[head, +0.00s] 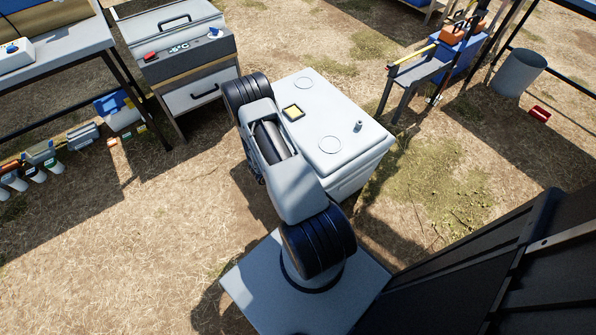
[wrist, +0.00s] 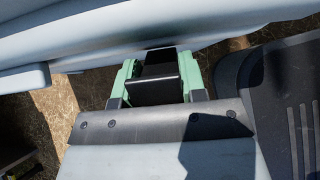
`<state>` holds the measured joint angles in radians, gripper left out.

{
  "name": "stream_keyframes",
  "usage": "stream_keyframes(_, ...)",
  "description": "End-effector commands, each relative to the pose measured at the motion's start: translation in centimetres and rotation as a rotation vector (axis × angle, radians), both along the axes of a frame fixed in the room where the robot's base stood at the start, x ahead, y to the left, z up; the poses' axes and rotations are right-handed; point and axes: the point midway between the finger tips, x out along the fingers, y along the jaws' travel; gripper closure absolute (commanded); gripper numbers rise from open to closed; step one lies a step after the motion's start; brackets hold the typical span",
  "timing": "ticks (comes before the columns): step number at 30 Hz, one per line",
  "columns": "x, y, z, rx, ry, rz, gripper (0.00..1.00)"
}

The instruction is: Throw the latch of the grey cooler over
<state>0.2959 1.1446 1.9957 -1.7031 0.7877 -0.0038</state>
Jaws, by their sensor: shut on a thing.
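The grey cooler (head: 345,101) is a pale box with a flat lid, standing on the ground just beyond my arm in the head view. In the wrist view its pale, rounded edge (wrist: 95,48) runs across the top. My gripper (wrist: 158,64) has green fingers shut on a black block-like piece, the latch (wrist: 158,88), at that edge. The latch's far end and its joint to the cooler are hard to make out. In the head view my gripper and the latch are hidden behind my arm.
A grey bench (head: 408,78) stands to the right, with a bin (head: 518,73) beyond. A dark panel (head: 480,270) fills the lower right. Dry grass is open at lower left.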

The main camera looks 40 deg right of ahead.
Motion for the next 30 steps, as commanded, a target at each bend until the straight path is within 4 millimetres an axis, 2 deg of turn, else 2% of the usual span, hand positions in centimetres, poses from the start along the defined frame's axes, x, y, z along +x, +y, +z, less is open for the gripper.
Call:
stream_keyframes(1, 0.64, 0.07, 0.14, 0.005, -0.011, 0.013, 1.00)
stream_keyframes(14, 0.64, 0.12, 0.08, 0.012, -0.011, 0.014, 1.00)
stream_keyframes(15, 0.63, 0.11, 0.08, 0.012, -0.011, 0.013, 0.58)
stream_keyframes(22, 0.35, 0.02, 0.06, 0.012, -0.008, 0.007, 0.36)
stream_keyframes(30, 0.21, 0.10, 0.19, 0.011, -0.005, 0.004, 0.36)
